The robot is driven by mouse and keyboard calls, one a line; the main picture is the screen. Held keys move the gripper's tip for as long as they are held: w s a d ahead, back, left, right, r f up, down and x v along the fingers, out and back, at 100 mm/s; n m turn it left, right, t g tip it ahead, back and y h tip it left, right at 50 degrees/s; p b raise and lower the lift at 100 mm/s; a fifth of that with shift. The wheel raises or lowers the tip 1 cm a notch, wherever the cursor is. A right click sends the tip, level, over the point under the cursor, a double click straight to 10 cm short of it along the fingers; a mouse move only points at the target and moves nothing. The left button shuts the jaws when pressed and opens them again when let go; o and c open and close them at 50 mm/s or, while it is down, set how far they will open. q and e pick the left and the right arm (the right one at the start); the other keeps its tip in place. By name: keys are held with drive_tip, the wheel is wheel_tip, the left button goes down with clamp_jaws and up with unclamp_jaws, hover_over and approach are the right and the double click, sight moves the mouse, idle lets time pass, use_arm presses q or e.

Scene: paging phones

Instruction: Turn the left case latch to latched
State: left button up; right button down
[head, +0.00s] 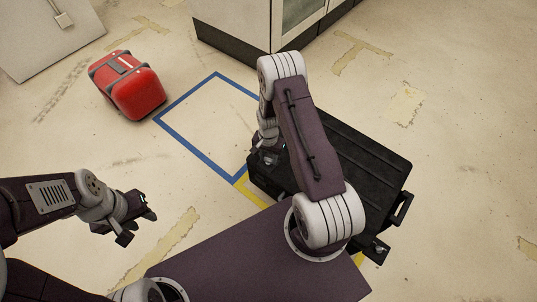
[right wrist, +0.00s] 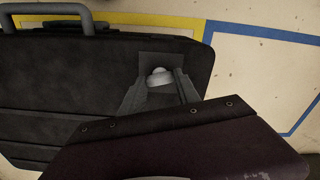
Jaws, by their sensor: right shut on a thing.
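The black case (head: 365,150) lies on the floor, partly covered by my right arm in the head view. It also fills the left of the right wrist view (right wrist: 70,85). The left case latch (right wrist: 160,76) shows there as a pale rounded knob on a dark plate at the case's edge. My right gripper (right wrist: 161,92) is shut on it, one finger on each side. In the head view my right gripper (head: 264,158) is at the case's left end, with the latch hard to make out. My left gripper (head: 139,226) is open and empty above bare floor.
A second latch (head: 376,250) shows at the case's near right corner, and a side handle (head: 402,208) sticks out on the right. A red case (head: 138,92) stands beyond the blue floor tape (head: 183,145). A cabinet (head: 240,25) stands behind.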

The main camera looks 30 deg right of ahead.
drive_tip(key=n+p, duration=0.2)
drive_tip(key=n, duration=0.1)
drive_tip(key=shift+r+n, duration=0.15)
drive_tip(key=shift+n, duration=0.15)
drive_tip(key=n+p, duration=0.2)
drive_tip(key=n, duration=0.1)
drive_tip(key=shift+n, duration=0.3)
drive_tip(key=n+p, duration=0.1)
drive_tip(key=n, duration=0.2)
drive_tip(key=shift+n, duration=0.3)
drive_tip(key=shift+n+p, duration=0.7)
drive_tip(key=shift+n, duration=1.1)
drive_tip(key=c, duration=0.9)
unclamp_jaws()
